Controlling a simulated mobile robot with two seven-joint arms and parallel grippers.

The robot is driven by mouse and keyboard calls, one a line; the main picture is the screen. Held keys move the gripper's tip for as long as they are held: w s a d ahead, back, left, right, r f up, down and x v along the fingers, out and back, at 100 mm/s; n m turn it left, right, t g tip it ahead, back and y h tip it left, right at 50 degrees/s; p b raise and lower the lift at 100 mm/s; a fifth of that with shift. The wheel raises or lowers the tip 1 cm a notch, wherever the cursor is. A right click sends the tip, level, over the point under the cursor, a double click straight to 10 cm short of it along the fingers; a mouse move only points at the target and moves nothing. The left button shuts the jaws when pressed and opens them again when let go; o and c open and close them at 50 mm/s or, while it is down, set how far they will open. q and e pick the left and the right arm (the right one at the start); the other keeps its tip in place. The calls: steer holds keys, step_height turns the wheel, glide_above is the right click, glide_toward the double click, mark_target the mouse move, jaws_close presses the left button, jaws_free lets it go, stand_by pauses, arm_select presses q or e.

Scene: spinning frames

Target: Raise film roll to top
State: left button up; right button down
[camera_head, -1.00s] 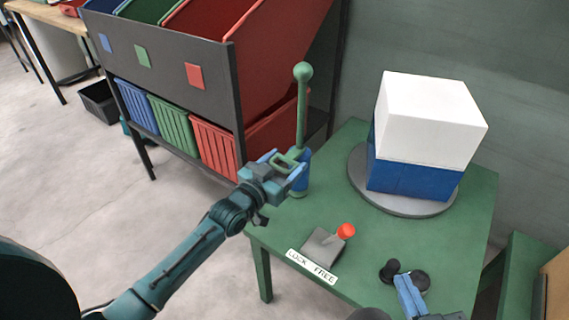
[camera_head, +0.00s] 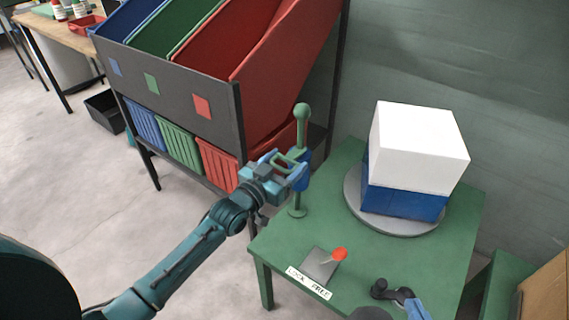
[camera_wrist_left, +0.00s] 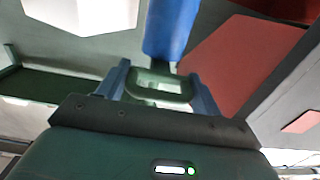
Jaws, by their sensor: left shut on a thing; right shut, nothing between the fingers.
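The film roll (camera_head: 303,181) is a blue sleeve with a green handle, around an upright green post (camera_head: 301,135) with a ball knob on top. It sits partway up the post, with bare post below it and above it. My left gripper (camera_head: 286,165) is shut on the green handle. The left wrist view shows the handle (camera_wrist_left: 160,98) between my left fingers (camera_wrist_left: 158,86), with the blue roll (camera_wrist_left: 167,30) beyond. My right gripper (camera_head: 418,309) is at the bottom edge beside a black crank (camera_head: 390,292); its fingertips are hardly visible.
The green table (camera_head: 335,225) also holds a white-and-blue block (camera_head: 415,150) on a grey turntable (camera_head: 393,222). A red-knobbed lever (camera_head: 338,254) stands by a "LOCK FREE" label (camera_head: 308,283). A bin rack (camera_head: 190,100) is behind the post.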

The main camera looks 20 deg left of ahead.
arm_select(q)
steer(key=r+p, duration=0.1)
steer(key=r, duration=0.2)
steer(key=shift+d+r+p, duration=0.2)
steer(key=shift+r+p, duration=0.2)
steer(key=shift+r, duration=0.2)
arm_select(e)
steer(key=shift+w+a+r+g, duration=0.1)
steer(key=shift+w+a+g, duration=0.1)
steer(key=shift+a+g, duration=0.15)
arm_select(q)
steer(key=o, duration=1.1)
steer(key=shift+s+a+f, duration=0.15)
steer(key=p+v, duration=0.1)
steer(key=v, duration=1.2)
arm_select(e)
steer(key=shift+w+a, duration=0.1)
steer(key=shift+a, duration=0.15)
